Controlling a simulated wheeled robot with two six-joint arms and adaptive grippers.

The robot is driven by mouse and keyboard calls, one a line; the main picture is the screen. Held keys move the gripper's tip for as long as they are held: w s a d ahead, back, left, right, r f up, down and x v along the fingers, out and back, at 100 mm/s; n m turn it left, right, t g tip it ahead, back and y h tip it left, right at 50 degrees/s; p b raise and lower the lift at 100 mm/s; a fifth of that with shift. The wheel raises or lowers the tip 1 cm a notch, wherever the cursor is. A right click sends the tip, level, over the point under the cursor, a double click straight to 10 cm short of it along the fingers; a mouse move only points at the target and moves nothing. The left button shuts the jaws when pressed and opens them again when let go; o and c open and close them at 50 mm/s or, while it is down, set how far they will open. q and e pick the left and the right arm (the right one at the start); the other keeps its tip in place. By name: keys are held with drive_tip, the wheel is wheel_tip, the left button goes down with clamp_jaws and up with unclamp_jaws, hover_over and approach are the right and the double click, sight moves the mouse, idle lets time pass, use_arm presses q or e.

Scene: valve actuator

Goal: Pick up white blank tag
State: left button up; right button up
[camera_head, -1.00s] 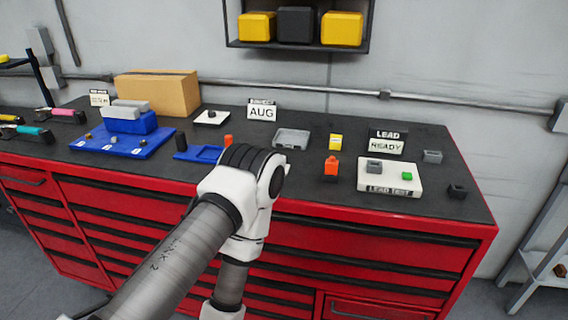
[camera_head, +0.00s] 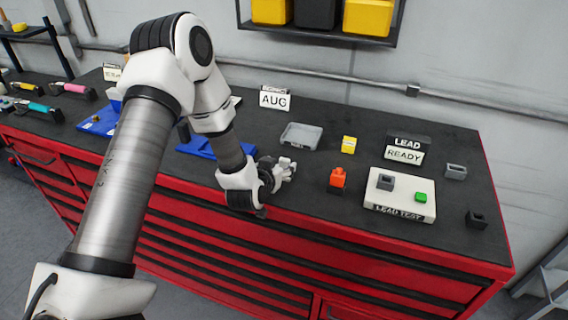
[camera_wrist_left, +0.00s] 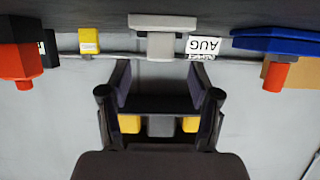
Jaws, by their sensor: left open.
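I cannot make out a separate white blank tag in either view. A pale grey tray (camera_head: 301,135) lies on the black worktop near the middle; whether a tag lies in it is too small to tell. In the left wrist view, which is upside down, the tray (camera_wrist_left: 162,42) shows at the top, beyond the fingers. My left gripper (camera_head: 286,170) is low over the front of the worktop, nearer the front edge than the tray. Its fingers (camera_wrist_left: 160,92) are open with nothing between them. My right gripper is not in view.
An orange-red part (camera_head: 338,179) and a yellow block (camera_head: 348,145) stand right of the gripper. A white LEAD TEST plate (camera_head: 401,208) lies farther right. A white AUG sign (camera_head: 274,99) stands behind the tray. A blue tray (camera_head: 204,146) lies left, partly behind my arm.

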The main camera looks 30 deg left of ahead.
sight(283, 162)
use_arm(q)
drive_tip(key=shift+x, duration=1.55)
drive_tip(key=shift+s, duration=0.2)
clamp_jaws()
